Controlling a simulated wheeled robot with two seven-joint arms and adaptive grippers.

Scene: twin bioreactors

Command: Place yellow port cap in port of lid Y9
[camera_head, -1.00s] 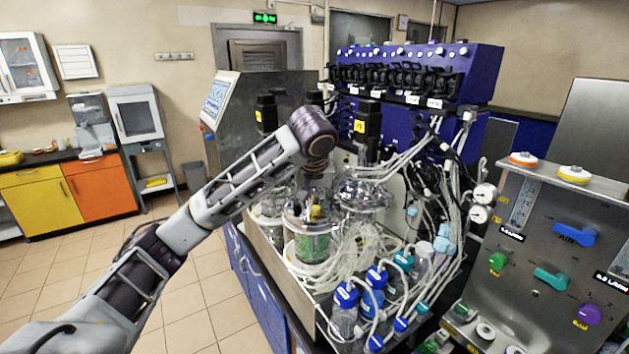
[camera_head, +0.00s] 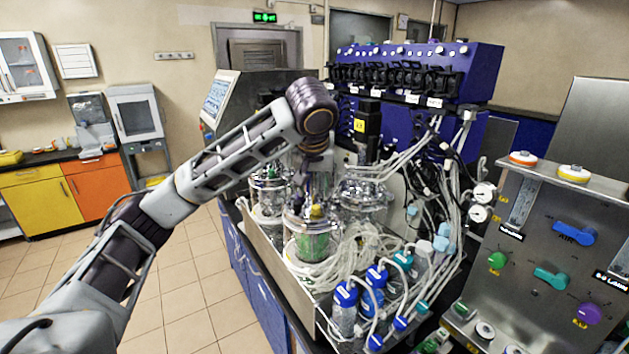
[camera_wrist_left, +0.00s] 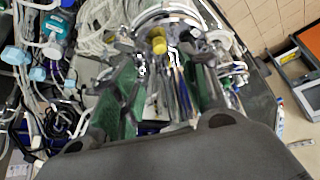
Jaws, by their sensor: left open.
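A small yellow piece that looks like the yellow port cap (camera_head: 317,211) shows at the top of the front glass vessel (camera_head: 312,245). Its lid is metal, and I cannot read a label Y9 on it. My left gripper (camera_head: 318,190) points down just above this lid. In the left wrist view, its two green-padded fingers (camera_wrist_left: 163,95) stand apart over the lid fittings. A yellow round piece (camera_wrist_left: 157,40) shows beyond the fingertips; I cannot tell whether it sits in a port. Nothing is clearly held. The lid is partly hidden by my gripper. My right gripper is not in view.
More glass vessels (camera_head: 362,200) with metal lids stand close behind. Clear tubing (camera_head: 360,250) and blue-capped bottles (camera_head: 345,308) crowd the right side. A black motor with a yellow label (camera_head: 366,122) rises behind my wrist. Open floor (camera_head: 200,295) lies at the left.

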